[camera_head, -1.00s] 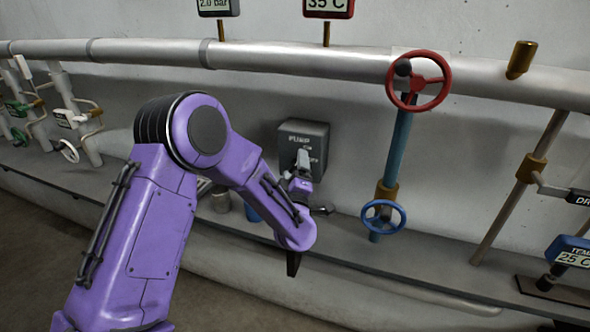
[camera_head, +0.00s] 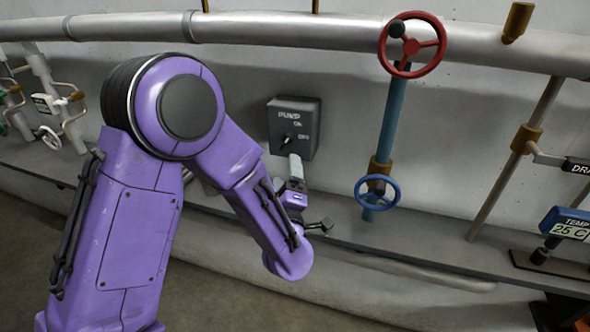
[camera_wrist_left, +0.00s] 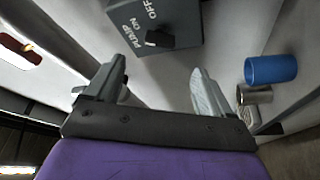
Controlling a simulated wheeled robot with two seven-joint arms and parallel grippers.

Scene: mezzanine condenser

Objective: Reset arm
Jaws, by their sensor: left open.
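My left arm comes in from the left, purple and bent at a large elbow. Its gripper (camera_head: 297,170) is just below the grey pump switch box (camera_head: 308,112) on the wall, partly hidden by my forearm. In the left wrist view the two grey fingers of the gripper (camera_wrist_left: 158,84) stand wide apart with nothing between them. There the pump box (camera_wrist_left: 180,38) and its black knob (camera_wrist_left: 160,38) lie beyond the fingertips, apart from them. The box carries PUMP, ON and OFF labels; I cannot tell which label the knob points to. My right gripper is not in view.
A red handwheel (camera_head: 412,44) and a blue handwheel (camera_head: 377,192) stand right of the box on a blue pipe. A temperature display (camera_head: 568,222) is at the right. A long pale pipe (camera_head: 280,28) crosses above. A blue cylinder (camera_wrist_left: 270,69) shows in the left wrist view.

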